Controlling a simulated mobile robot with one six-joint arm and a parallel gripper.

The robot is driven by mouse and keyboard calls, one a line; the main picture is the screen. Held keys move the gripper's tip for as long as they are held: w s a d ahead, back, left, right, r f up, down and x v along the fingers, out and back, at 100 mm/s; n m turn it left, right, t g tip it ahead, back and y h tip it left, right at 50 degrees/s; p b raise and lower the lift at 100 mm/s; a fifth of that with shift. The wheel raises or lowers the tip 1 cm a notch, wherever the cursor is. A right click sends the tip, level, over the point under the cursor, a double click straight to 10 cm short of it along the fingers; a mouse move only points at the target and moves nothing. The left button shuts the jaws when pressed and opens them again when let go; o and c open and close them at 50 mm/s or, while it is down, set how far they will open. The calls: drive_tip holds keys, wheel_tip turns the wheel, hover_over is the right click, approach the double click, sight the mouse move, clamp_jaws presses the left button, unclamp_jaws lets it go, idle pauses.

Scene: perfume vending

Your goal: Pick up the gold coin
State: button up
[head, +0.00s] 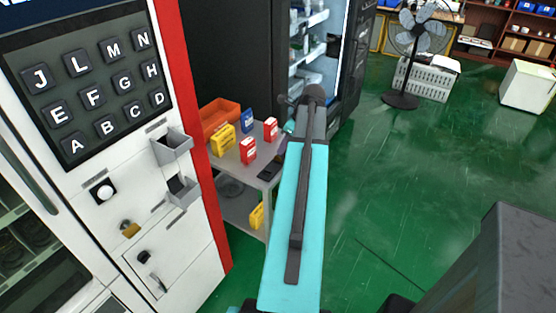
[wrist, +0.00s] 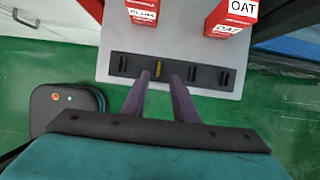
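The gold coin (wrist: 158,69) stands edge-on in a slot of a black coin holder (wrist: 207,75) in the wrist view. The holder lies near the edge of a grey table and also shows in the head view (head: 270,169), where the coin cannot be made out. My gripper (wrist: 160,76) is open in the wrist view. Its two fingers point toward the holder, one tip to each side of the coin in the picture. The gap between the fingertips and the coin cannot be judged. The gripper is mostly hidden behind my arm in the head view.
The grey table (head: 228,158) also bears red boxes (head: 248,150), a yellow box (head: 222,140), a blue box (head: 247,121) and an orange bin (head: 218,115). A white vending machine (head: 120,190) with lettered buttons stands to the left.

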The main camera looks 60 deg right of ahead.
sight(280, 158)
drive_tip(key=shift+f, duration=0.1)
drive_tip(key=shift+a+p+x, duration=0.2)
drive_tip(key=shift+p+x, duration=0.5)
drive_tip(key=shift+x, duration=1.8)
clamp_jaws()
